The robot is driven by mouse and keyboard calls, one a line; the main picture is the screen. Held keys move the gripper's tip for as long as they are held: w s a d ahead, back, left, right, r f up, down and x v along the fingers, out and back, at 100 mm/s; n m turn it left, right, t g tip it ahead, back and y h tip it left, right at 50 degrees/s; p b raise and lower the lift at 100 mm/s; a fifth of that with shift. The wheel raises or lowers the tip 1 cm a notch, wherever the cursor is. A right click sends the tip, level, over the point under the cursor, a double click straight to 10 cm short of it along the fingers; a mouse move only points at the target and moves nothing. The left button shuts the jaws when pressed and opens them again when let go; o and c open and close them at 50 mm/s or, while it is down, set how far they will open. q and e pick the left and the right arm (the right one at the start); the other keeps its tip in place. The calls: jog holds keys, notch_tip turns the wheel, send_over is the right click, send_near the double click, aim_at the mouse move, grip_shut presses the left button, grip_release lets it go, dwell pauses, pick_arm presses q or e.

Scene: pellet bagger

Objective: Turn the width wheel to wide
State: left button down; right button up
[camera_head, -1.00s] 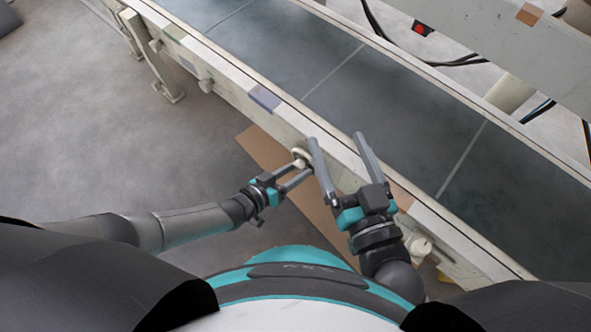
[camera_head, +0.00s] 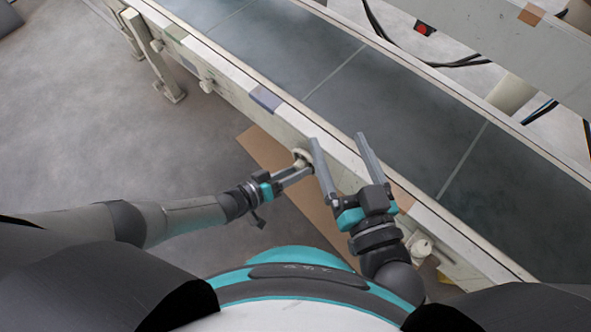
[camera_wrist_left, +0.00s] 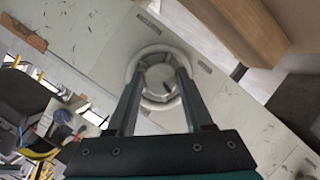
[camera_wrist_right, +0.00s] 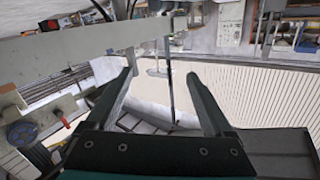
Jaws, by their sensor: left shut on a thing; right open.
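The width wheel (camera_head: 302,156) is a pale round handwheel on the near side of the conveyor frame. It also shows in the left wrist view (camera_wrist_left: 136,70) as a pale ring with a hub in the middle. My left gripper (camera_head: 306,170) is shut on the wheel, with its fingers on either side of the hub, inside the ring. The fingers hide part of the wheel. Small dark labels (camera_wrist_left: 148,22) sit on the panel beside it; I cannot read them. My right gripper (camera_head: 338,138) is open and empty, above the conveyor's near edge.
The conveyor (camera_head: 395,105) with its dark belt runs diagonally across the head view. A pale knob (camera_head: 420,248) is on the frame to the right of my right gripper. A brown board (camera_head: 262,150) lies low beneath the left gripper.

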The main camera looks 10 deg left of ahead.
pick_arm(q)
jog(key=c, duration=0.6)
grip_release()
jog(key=shift+s+a, duration=0.1)
jog(key=shift+p+v, duration=2.95)
jog(key=shift+v, duration=4.6)
pick_arm(e)
jog(key=s+d+f+g+h, duration=0.3)
jog(key=d+g+h, duration=0.2)
jog(key=d+g, duration=0.4)
jog(key=shift+s+d+g, duration=0.2)
jog(key=shift+d+g, duration=0.15)
jog(key=shift+g, duration=0.15)
pick_arm(q)
jog(key=shift+r, duration=0.1)
